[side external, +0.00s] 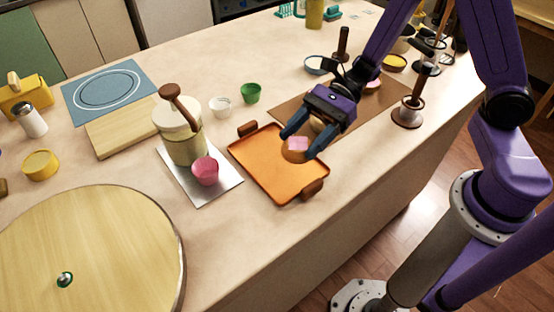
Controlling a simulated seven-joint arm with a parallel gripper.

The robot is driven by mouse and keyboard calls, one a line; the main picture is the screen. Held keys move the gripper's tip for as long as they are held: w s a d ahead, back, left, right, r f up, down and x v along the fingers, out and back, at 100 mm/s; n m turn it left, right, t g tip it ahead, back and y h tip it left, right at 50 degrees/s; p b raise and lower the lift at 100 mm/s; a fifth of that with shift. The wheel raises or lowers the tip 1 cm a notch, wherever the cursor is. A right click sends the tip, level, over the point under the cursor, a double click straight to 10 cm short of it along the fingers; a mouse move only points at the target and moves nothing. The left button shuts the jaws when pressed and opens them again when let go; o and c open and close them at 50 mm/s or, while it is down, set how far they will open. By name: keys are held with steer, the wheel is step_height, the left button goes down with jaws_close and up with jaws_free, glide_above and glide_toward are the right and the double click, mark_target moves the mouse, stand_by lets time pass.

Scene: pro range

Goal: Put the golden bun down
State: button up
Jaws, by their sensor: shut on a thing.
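My gripper (299,145) is above the right part of an orange tray (262,172) with brown handles. Its blue fingers are closed on the sides of a small brown-golden round thing, which I take to be the golden bun (294,157). A pink patch (298,143) shows at its top, between the fingers. The fingers hide part of the bun. I cannot tell whether its underside touches the tray. The rest of the tray is bare.
A cream canister (183,140) with a brown handle and a pink cup (205,171) stand on a silver sheet (216,190) left of the tray. White (220,107) and green (250,93) cups stand behind. A brown mat (375,113) lies to the right, near a brown-handled stand (409,111).

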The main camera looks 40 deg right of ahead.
mark_target(296, 171)
steer(key=shift+w+m+t, duration=0.4)
steer(key=shift+w+t, duration=0.1)
steer(key=shift+w, duration=0.15)
steer(key=shift+w+f, duration=0.1)
steer(key=shift+f, duration=3.8)
steer(key=shift+f, duration=0.1)
steer(key=o, duration=1.1)
steer(key=shift+c, duration=0.2)
